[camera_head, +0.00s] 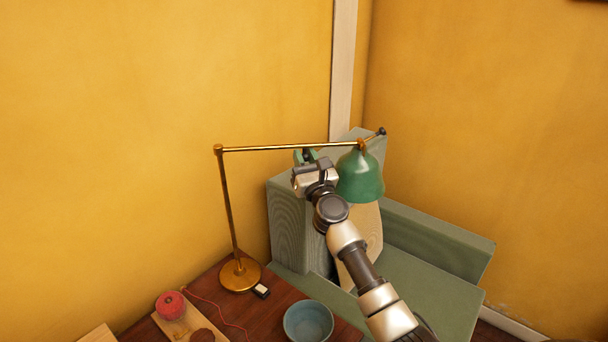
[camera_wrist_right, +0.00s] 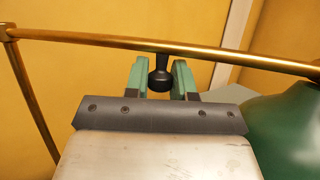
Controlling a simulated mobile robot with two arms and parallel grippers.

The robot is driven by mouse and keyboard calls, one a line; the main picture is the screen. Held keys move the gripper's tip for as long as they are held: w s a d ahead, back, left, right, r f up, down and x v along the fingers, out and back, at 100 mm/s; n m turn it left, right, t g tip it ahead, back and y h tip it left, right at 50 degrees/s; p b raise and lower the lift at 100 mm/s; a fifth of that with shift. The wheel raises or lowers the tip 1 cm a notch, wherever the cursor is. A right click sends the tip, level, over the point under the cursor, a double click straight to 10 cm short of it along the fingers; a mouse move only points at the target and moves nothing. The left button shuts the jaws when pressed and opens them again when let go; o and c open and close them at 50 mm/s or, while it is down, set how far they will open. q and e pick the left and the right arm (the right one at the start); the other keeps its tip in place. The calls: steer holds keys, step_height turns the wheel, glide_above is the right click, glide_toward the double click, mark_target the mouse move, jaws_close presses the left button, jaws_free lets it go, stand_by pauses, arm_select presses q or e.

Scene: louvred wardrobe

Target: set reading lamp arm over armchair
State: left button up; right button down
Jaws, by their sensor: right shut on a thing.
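The brass reading lamp stands on its round base (camera_head: 240,274) on the table, and its upright post (camera_head: 229,205) leans slightly. Its horizontal lamp arm (camera_head: 280,149) runs right from the post top to the green shade (camera_head: 361,178). In the picture the shade overlaps the grey-green armchair (camera_head: 425,285). My right gripper (camera_head: 306,155) is just below the lamp arm. In the right wrist view its green-padded fingers (camera_wrist_right: 160,80) are shut on a small black knob (camera_wrist_right: 160,62) hanging under the lamp arm. My right arm hides part of the chair. My left gripper is not in view.
The dark wooden table (camera_head: 262,318) holds a blue bowl (camera_head: 308,322), a red ball of yarn (camera_head: 170,304) on a board, and a small black-and-white item (camera_head: 261,291) by the lamp base. Yellow walls (camera_head: 150,130) close off the corner behind the chair.

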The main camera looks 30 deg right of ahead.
steer(key=shift+w+d+n+y+b, duration=0.4)
steer(key=shift+w+n+y+b, duration=0.1)
steer(key=shift+w+y, duration=0.4)
steer(key=shift+r, duration=0.1)
steer(key=c, duration=1.2)
jaws_free()
steer(key=v, duration=1.1)
steer(key=shift+w+f, duration=0.1)
steer(key=shift+f, duration=0.1)
